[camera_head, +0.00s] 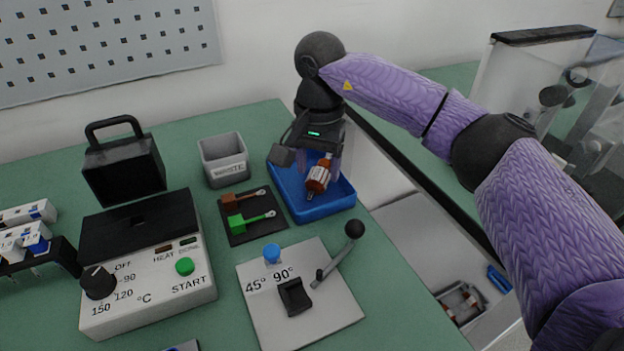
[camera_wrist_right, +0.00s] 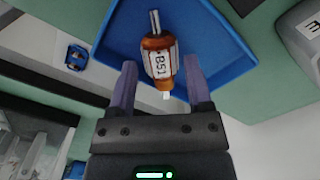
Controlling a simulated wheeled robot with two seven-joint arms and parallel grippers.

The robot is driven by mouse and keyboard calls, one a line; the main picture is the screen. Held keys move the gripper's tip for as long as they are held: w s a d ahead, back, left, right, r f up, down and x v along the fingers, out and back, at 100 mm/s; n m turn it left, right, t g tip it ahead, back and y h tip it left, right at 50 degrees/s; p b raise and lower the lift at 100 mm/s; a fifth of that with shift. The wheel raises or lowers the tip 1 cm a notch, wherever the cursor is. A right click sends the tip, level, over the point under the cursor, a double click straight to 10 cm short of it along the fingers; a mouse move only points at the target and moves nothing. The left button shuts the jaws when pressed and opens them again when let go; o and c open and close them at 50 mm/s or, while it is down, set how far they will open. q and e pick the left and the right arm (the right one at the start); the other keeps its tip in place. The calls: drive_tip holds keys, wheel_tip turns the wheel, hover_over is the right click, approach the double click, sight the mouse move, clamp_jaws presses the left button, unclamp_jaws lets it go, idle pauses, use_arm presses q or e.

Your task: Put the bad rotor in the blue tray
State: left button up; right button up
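The rotor (camera_head: 318,177) has an orange-brown body, a white label and a metal shaft. It is in the blue tray (camera_head: 333,208), tilted in the head view; I cannot tell exactly how it rests. In the right wrist view the rotor (camera_wrist_right: 159,62), labelled B51, shows against the blue tray (camera_wrist_right: 112,45). My right gripper (camera_wrist_right: 160,75) is over the tray, with its two purple fingers spread on either side of the rotor and a gap at each side. It also shows in the head view (camera_head: 322,160), pointing down. My left gripper is not in view.
A grey waste bin (camera_head: 223,160) stands left of the tray. A dark mat (camera_head: 236,226) with brown and green tools lies in front of it. A bending plate (camera_head: 325,310) with a lever and a heater box (camera_head: 150,275) stand nearer. The table ends right of the tray.

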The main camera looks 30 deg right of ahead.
drive_tip(key=o, duration=0.3)
use_arm(q)
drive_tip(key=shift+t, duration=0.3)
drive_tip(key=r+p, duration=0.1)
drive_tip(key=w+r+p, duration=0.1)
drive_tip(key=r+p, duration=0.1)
drive_tip(key=p, duration=0.1)
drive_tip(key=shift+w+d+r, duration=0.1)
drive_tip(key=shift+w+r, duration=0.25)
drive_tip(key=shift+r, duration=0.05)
use_arm(e)
wheel_tip(320, 180, up, 10)
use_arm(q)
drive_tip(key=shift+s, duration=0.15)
